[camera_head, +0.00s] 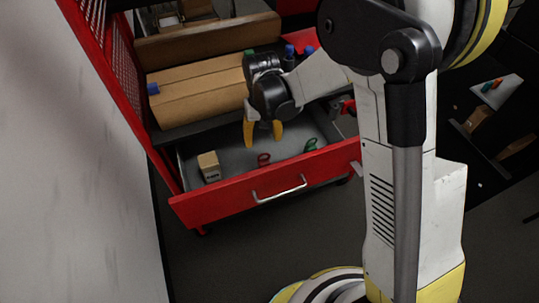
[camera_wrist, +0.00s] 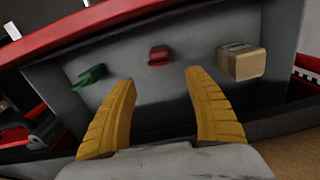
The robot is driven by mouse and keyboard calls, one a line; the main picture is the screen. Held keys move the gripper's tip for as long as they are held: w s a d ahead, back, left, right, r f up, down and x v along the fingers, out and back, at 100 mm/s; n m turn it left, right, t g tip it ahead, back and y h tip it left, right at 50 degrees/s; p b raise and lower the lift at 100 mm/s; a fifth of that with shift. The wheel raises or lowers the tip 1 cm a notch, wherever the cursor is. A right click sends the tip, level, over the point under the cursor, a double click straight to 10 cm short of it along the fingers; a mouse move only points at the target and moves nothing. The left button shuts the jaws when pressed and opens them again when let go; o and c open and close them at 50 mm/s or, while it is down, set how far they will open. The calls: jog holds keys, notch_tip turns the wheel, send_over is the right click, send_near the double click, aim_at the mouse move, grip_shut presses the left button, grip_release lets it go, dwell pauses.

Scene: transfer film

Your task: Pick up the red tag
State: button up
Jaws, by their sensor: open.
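The red tag (camera_head: 264,159) lies on the grey floor of an open red drawer (camera_head: 222,203), near the drawer's front wall. It also shows in the wrist view (camera_wrist: 159,56), ahead of the fingers and a little above the middle of the gap between them. My gripper (camera_head: 263,143) has yellow fingers, open and empty, and hangs over the drawer behind the tag. The fingers also show in the wrist view (camera_wrist: 160,78), apart from the tag.
A green tag (camera_head: 311,145) lies right of the red one. A small tan box (camera_head: 209,166) stands at the drawer's left end. Large cardboard boxes (camera_head: 200,93) sit on the shelf behind. The drawer's front wall and handle (camera_head: 279,190) border the space.

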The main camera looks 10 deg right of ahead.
aim_at(264, 162)
notch_tip(264, 162, down, 7)
jog(key=shift+a+r+b, duration=0.1)
jog(key=shift+b, duration=1.05)
jog(key=f+b, duration=0.2)
jog(key=f, duration=0.1)
jog(key=f+b, duration=0.1)
jog(key=f, duration=0.1)
jog(key=shift+s+f, duration=0.1)
jog(key=shift+s, duration=0.3)
jog(key=c, duration=1.2)
